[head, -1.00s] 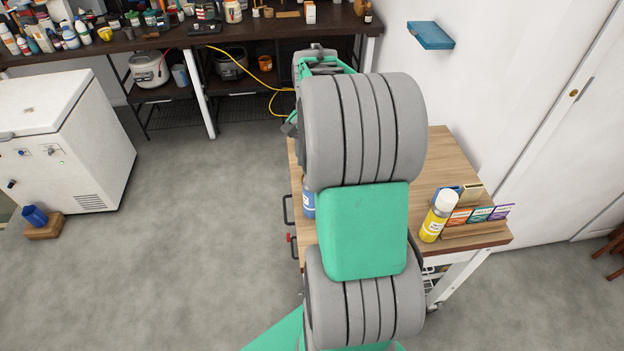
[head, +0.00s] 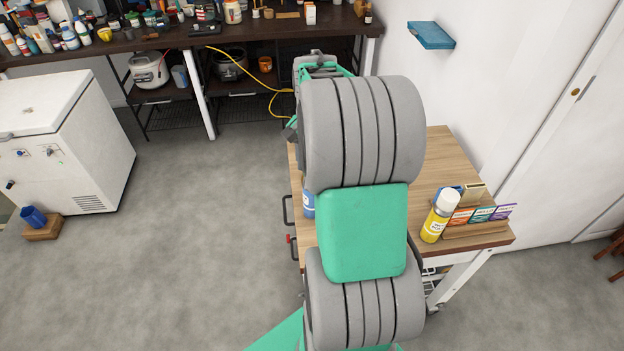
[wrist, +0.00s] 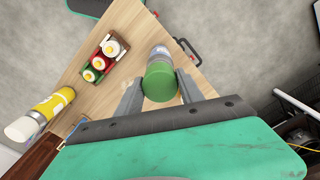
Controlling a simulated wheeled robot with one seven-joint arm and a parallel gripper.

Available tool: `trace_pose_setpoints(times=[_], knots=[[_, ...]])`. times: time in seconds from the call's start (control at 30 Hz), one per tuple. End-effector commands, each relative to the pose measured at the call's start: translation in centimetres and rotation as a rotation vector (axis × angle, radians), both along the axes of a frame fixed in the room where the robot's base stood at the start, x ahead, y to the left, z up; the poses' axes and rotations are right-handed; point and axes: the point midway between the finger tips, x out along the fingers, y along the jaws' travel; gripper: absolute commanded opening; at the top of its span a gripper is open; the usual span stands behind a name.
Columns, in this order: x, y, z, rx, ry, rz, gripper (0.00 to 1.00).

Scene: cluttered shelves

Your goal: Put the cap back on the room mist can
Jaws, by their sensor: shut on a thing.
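In the wrist view my gripper (wrist: 159,80) has its two fingers on either side of a green cap (wrist: 160,88) and is shut on it. Just beyond the cap shows part of a can with a pale, bluish-grey body (wrist: 159,52), partly hidden behind it. I cannot tell whether the cap touches or sits on this can. In the head view a blue can (head: 308,200) stands near the left edge of the wooden table, mostly covered by my arm. My gripper and the cap are hidden there.
A yellow spray can with a white top (head: 437,216) stands at the table's right, beside a card rack (head: 475,231). It also shows in the wrist view (wrist: 45,110), near a caddy of white-capped bottles (wrist: 102,58). Bare tabletop (head: 440,160) lies behind.

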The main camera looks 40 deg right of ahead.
Motion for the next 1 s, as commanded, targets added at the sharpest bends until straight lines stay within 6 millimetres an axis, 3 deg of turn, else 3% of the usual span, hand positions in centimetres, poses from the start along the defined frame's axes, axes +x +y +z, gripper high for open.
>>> trace_pose_setpoints(times=[1.0], knots=[[0.0,0.0,-2.0,0.0,0.0,0.0,0.06]])
